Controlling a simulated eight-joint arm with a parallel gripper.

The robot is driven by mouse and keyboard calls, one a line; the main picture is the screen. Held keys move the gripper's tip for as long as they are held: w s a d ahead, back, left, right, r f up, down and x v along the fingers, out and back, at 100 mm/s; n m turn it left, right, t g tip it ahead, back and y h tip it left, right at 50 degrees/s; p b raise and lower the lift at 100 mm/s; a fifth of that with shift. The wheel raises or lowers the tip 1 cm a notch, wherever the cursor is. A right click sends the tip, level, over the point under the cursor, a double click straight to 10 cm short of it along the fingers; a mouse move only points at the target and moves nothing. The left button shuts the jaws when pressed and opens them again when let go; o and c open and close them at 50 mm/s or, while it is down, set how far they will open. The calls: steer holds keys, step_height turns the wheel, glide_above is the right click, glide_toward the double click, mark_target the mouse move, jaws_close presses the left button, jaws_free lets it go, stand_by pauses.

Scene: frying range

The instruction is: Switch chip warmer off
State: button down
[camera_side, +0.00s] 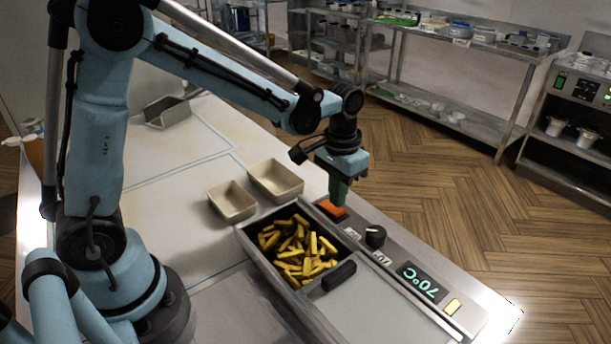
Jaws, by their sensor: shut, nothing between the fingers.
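The chip warmer's control strip (401,260) runs along the right edge of the counter. It carries an orange rocker switch (331,208), a black knob (375,236), a display (423,283) reading 70°C and a small lit yellow lamp (453,306). Yellow chips (297,250) lie in the warmer's well (252,239), beside the strip. My gripper (339,200) points down with its shut, empty fingers at the orange switch. The tips partly cover the switch, and I cannot tell whether they touch it.
Two empty beige trays (232,201) (276,180) stand behind the chip well. A black handle (339,275) sits at the well's front edge. A grey metal container (167,112) stands farther back on the counter. Shelving (455,45) stands across the wooden floor.

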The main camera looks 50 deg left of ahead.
steer(key=shift+f, duration=1)
stand_by(0.8)
steer(key=shift+r, duration=3.55)
steer(key=t, duration=0.6)
glide_toward(333, 210)
steer(key=s+a+r, duration=0.3)
steer(key=s+r, duration=0.1)
steer(key=shift+s+f+t, duration=0.1)
steer(key=shift+s+t, duration=0.5)
steer(key=shift+s, duration=0.05)
